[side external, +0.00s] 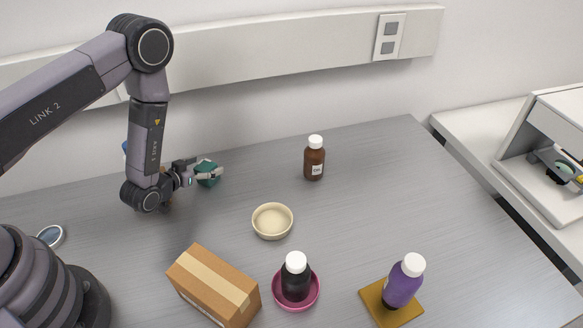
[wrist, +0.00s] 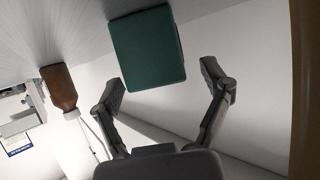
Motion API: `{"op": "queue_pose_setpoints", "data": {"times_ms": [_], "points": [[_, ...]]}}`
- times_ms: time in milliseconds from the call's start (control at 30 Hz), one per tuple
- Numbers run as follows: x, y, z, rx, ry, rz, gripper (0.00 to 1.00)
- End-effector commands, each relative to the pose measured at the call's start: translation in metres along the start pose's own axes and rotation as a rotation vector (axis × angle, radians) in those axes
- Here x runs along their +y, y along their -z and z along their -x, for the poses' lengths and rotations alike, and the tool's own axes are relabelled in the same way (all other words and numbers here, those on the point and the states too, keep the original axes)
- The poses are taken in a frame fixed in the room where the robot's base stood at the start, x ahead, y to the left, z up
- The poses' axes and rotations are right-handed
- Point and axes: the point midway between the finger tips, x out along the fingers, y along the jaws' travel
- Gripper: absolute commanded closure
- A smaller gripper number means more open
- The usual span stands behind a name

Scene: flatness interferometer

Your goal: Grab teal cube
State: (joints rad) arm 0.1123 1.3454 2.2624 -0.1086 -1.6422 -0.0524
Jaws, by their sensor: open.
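The teal cube (side external: 208,180) is at the back left of the grey table, right at my gripper (side external: 213,169), which partly covers it in the side view. In the wrist view the teal cube (wrist: 147,45) shows as a dark green block, with its near edge around the level of the fingertips. My gripper (wrist: 164,76) is open there, its fingers spread, and the cube sits closer to the left finger. I cannot tell whether a finger touches it.
A brown bottle (side external: 314,160) and a cream bowl (side external: 272,222) stand to the right. Nearer are a cardboard box (side external: 212,284), a black bottle (side external: 296,281) in a magenta dish (side external: 312,300), and a purple bottle (side external: 402,287) on an ochre mat (side external: 376,306). The wall runs behind.

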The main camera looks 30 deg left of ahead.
Motion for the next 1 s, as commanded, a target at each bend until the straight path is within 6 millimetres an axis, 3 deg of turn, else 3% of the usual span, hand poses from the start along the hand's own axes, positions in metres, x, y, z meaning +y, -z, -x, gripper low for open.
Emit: {"op": "queue_pose_setpoints", "data": {"times_ms": [200, 733, 1000], "points": [[0.0000, 0.0001, -0.0004, -0.001, 0.000, 0.000, 0.23], [0.0000, 0.0000, -0.0001, -0.001, 0.000, 0.000, 0.92], [0.0000, 0.0019, 0.0002, 0.001, 0.000, 0.000, 0.93]]}}
